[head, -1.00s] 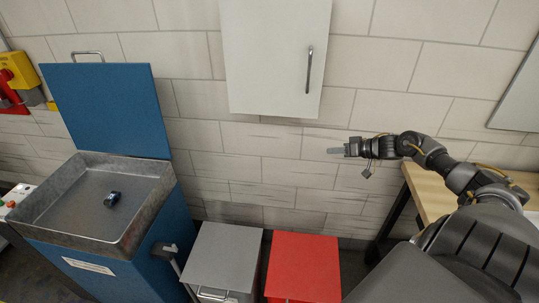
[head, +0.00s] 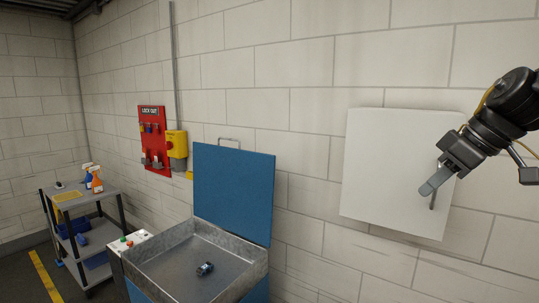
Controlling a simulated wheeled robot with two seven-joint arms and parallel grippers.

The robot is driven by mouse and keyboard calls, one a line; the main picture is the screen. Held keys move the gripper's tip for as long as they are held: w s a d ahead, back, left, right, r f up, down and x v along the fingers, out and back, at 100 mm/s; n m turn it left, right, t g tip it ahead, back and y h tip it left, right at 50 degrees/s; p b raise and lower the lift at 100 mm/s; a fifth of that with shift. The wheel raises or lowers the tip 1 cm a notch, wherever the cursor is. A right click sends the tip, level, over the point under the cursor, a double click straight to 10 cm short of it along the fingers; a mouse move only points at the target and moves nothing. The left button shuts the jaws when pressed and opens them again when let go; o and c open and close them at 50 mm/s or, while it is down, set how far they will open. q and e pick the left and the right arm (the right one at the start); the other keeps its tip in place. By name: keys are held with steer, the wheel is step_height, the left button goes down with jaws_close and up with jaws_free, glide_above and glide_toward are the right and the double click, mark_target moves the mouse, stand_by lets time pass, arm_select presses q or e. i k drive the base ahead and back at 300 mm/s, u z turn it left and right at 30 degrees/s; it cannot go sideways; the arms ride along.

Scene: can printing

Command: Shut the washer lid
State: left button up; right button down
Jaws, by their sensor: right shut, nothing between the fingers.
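The washer stands at the lower middle of the head view. Its blue lid (head: 234,190) is open and upright against the wall, with a metal handle (head: 229,141) on its top edge. Below the lid is the grey metal basin (head: 175,264), with a small dark part (head: 205,269) lying in it. My right gripper (head: 429,189) is shut and empty. It is raised at the right, in front of the white wall cabinet in the picture, well away from the lid. My left gripper is not in view.
The white wall cabinet (head: 385,165) hangs right of the lid. A control box with buttons (head: 128,243) stands left of the basin. A cart (head: 88,212) with spray bottles is further left. A red lockout board (head: 153,133) hangs on the wall.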

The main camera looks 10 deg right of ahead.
mark_target(234, 188)
steer(key=u, duration=0.55)
steer(key=k, duration=1.25)
steer(key=u, duration=0.65)
steer(key=i, duration=3.45)
steer(key=z, duration=0.2)
steer(key=i, duration=2.35)
steer(key=z, duration=0.85)
steer(key=i, duration=1.3)
steer(key=z, duration=1.9)
steer(key=i, duration=1.2)
steer(key=z, duration=0.75)
